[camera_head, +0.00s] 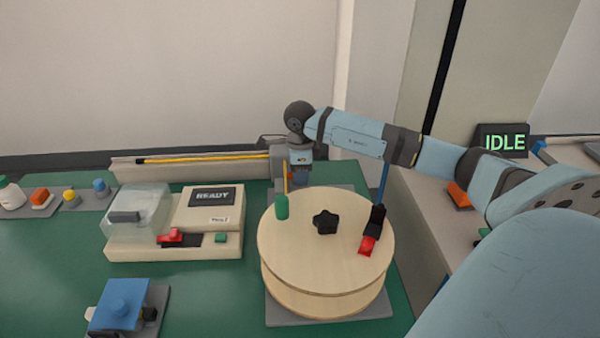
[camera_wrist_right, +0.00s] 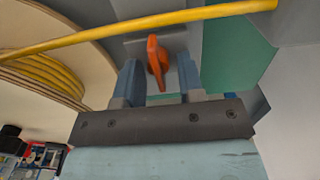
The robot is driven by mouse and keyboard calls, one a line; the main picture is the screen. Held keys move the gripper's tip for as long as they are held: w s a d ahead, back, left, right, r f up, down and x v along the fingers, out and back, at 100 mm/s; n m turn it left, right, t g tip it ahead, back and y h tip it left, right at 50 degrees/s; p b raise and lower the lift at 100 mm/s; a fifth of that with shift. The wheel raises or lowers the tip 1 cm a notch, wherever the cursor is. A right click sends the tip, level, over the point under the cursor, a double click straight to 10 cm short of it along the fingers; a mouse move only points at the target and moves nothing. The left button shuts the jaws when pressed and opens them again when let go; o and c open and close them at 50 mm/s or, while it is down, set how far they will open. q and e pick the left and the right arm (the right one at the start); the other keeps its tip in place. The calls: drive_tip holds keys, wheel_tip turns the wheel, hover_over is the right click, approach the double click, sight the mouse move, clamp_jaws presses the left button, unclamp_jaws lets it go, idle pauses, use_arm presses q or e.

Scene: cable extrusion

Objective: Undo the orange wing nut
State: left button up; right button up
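The orange wing nut (camera_wrist_right: 157,62) stands on a grey mount beyond the reel, seen edge-on in the right wrist view. My right gripper (camera_wrist_right: 158,66) is open, with one blue finger on each side of the nut in that view and a visible gap on both sides. I cannot tell exactly how deep the nut lies between the fingers. In the head view my right gripper (camera_head: 299,178) points down behind the wooden reel, and its fingertips are mostly hidden. My left gripper is not in view.
The wooden reel (camera_head: 283,237) with a black knob (camera_head: 325,222) stands just in front. Yellow cable (camera_wrist_right: 150,20) crosses above the nut in the wrist view. A machine with a READY display (camera_head: 212,197) stands left, and a blue clamp (camera_head: 121,303) front left.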

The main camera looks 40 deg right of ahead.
clamp_jaws()
drive_tip(key=n, duration=0.2)
drive_tip(key=n+b, duration=0.1)
drive_tip(key=n, duration=0.3)
drive_tip(key=shift+w+d+n+b, duration=0.1)
drive_tip(key=shift+w+n+b, duration=0.15)
drive_tip(key=shift+n+b, duration=0.05)
drive_tip(key=n, duration=0.5)
drive_tip(key=shift+w+b, duration=0.15)
drive_tip(key=shift+b, duration=0.25)
drive_tip(key=n, duration=0.6)
drive_tip(key=shift+w+b, duration=0.2)
drive_tip(key=shift+b, duration=0.1)
drive_tip(key=shift+a+n, duration=0.2)
drive_tip(key=shift+n, duration=0.1)
